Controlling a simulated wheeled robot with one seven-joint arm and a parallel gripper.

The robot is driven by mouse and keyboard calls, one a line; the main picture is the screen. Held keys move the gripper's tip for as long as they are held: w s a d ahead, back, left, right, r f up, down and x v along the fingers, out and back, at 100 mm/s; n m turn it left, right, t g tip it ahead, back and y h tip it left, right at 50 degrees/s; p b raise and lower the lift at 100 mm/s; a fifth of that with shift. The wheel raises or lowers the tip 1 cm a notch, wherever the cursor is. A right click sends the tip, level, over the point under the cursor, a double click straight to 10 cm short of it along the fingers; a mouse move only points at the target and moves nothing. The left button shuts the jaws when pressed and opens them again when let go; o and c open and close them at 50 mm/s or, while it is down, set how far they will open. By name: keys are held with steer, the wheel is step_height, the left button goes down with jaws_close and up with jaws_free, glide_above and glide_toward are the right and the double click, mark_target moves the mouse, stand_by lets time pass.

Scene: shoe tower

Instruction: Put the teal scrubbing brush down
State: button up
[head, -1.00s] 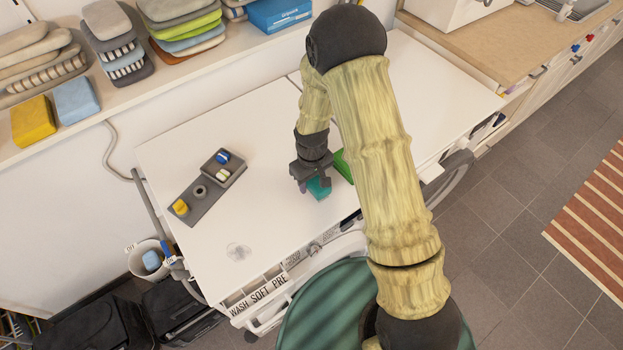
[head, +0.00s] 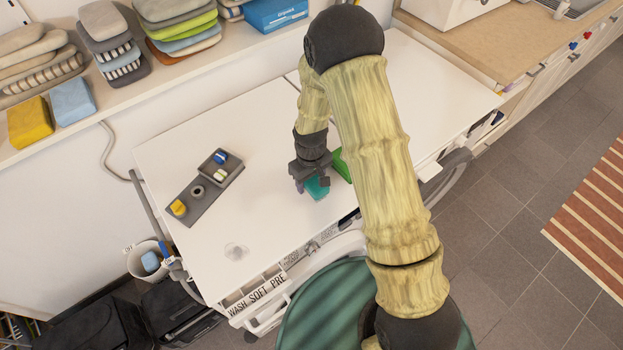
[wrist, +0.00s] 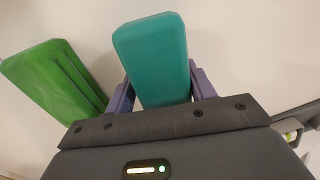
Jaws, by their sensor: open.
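The teal scrubbing brush (head: 318,188) is on or just over the white machine top, near its front edge; I cannot tell whether it touches the surface. It also shows in the wrist view (wrist: 153,58) as a smooth teal block. My gripper (head: 309,183) points down at the brush. In the wrist view my open gripper (wrist: 160,88) has one purple finger on each side of the brush's near end. The gripper body hides that end.
A green block (wrist: 52,80) lies close left of the brush in the wrist view, partly behind my arm in the head view (head: 342,165). A grey tray (head: 186,211) with small items stands to the left. The white top (head: 255,130) between is mostly clear.

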steer(key=shift+s+a+f, duration=0.2)
steer(key=shift+s+a, duration=0.05)
steer(key=shift+s, duration=0.1)
steer(key=shift+a+r, duration=0.1)
steer(key=shift+r, duration=0.35)
steer(key=r, duration=0.6)
steer(key=r+b, duration=0.1)
steer(key=r, duration=0.4)
steer(key=shift+w+r, duration=0.2)
steer(key=shift+r, duration=0.2)
steer(key=shift+d, duration=0.2)
steer(key=s+d+r+m+t, duration=0.2)
steer(key=s+d+r+m, duration=0.4)
steer(key=s+d, duration=0.6)
steer(key=shift+s+d+r+m+t, duration=0.3)
steer(key=shift+d+r+m, duration=0.1)
steer(key=shift+d+r, duration=0.35)
steer(key=shift+o, duration=0.4)
steer(key=shift+w, duration=0.1)
